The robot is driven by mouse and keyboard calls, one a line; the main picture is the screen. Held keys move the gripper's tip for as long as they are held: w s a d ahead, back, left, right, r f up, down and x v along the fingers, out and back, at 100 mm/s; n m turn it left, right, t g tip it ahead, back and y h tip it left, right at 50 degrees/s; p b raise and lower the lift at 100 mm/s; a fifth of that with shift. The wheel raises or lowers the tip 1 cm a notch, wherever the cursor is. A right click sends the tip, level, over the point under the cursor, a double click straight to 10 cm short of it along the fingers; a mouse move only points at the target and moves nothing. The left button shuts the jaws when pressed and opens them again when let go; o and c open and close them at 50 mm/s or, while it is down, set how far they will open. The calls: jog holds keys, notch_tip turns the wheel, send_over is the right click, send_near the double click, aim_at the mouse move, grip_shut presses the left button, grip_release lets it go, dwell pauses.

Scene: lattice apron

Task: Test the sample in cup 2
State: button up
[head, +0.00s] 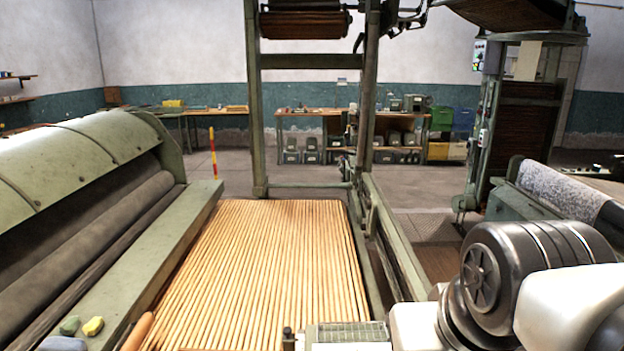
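I see no cup and nothing marked 2 in the head view. Part of my arm, a dark metal joint and white links, shows at the lower right. My gripper is outside the picture, so its state is hidden. At the bottom edge, a pale grey-green ribbed or gridded object (347,332) is cut off by the frame. A small dark upright knob (287,337) stands left of it. I cannot tell what either one is.
A slatted wooden lattice apron (265,260) fills the middle, between a green roller machine (90,200) and a green frame rail (400,255). Benches (350,115) stand behind open floor.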

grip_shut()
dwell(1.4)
